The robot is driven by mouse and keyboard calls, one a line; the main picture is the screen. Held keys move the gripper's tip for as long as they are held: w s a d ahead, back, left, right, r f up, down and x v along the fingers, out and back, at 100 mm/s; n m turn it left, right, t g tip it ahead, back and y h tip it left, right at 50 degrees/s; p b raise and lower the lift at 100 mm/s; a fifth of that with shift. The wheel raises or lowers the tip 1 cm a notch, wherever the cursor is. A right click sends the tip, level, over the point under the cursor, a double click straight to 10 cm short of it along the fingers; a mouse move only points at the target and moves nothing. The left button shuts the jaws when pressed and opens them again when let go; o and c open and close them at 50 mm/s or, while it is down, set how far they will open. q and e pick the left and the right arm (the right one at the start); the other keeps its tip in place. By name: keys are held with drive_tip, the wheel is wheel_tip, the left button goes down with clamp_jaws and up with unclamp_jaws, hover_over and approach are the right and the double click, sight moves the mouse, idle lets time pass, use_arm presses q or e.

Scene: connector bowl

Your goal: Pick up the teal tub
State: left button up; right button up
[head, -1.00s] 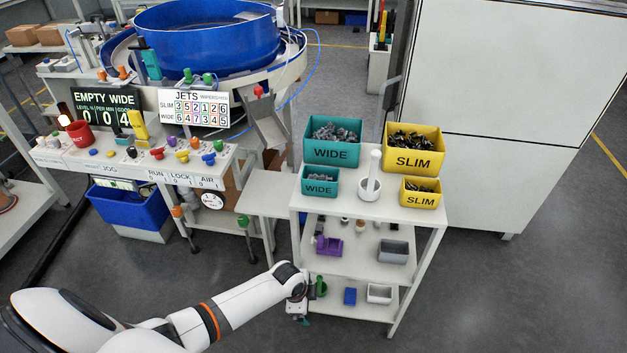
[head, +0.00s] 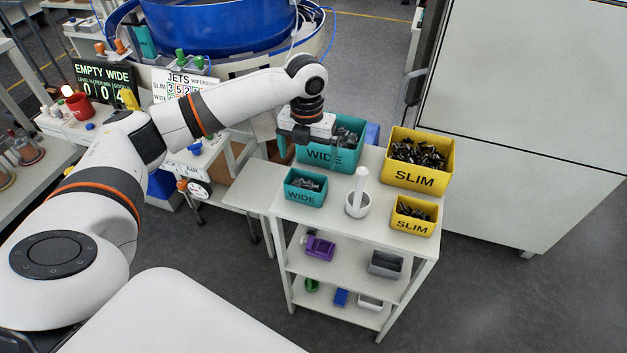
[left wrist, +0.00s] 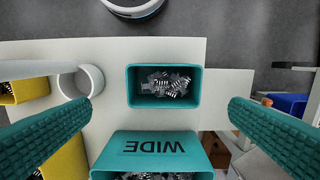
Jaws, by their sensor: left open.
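Two teal tubs marked WIDE stand on the top shelf of a white cart. The small teal tub (head: 305,187) holds grey metal parts; in the left wrist view it (left wrist: 165,86) lies centrally between my fingers. The large teal tub (head: 343,154) stands behind it and also holds grey parts; in the left wrist view its labelled wall (left wrist: 152,147) shows at the bottom. My left gripper (head: 308,150) is open and empty, pointing down above the tubs, and hides part of the large one in the head view. Its teal ridged fingers (left wrist: 160,105) appear apart from both tubs. My right gripper is out of view.
A white mortar with a pestle (head: 358,200) stands right of the small tub. A large yellow SLIM bin (head: 416,178) and a small yellow SLIM bin (head: 411,222) stand further right. A tall white cabinet (head: 530,150) is behind. The side shelf (head: 245,183) is bare.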

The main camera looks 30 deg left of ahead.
use_arm(q)
approach(306, 185)
drive_tip(key=s, duration=0.1)
drive_tip(key=d, duration=0.1)
drive_tip(key=s, duration=0.1)
drive_tip(key=shift+s+d+f+p, duration=0.25)
drive_tip(key=shift+s+d+p, duration=0.1)
drive_tip(key=shift+d+p, duration=0.05)
drive_tip(key=shift+w+f, duration=0.1)
drive_tip(key=shift+f, duration=0.95)
wheel_tip(306, 185, down, 4)
drive_tip(key=shift+w+a+f+p, duration=0.1)
drive_tip(key=shift+f+p, duration=0.05)
drive_tip(key=shift+p, duration=0.55)
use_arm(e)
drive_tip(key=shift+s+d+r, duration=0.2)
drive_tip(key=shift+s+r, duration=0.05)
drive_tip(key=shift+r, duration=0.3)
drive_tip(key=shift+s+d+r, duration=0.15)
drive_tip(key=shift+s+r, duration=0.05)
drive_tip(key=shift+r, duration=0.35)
use_arm(q)
drive_tip(key=shift+c, duration=0.2)
drive_tip(key=c, duration=0.7)
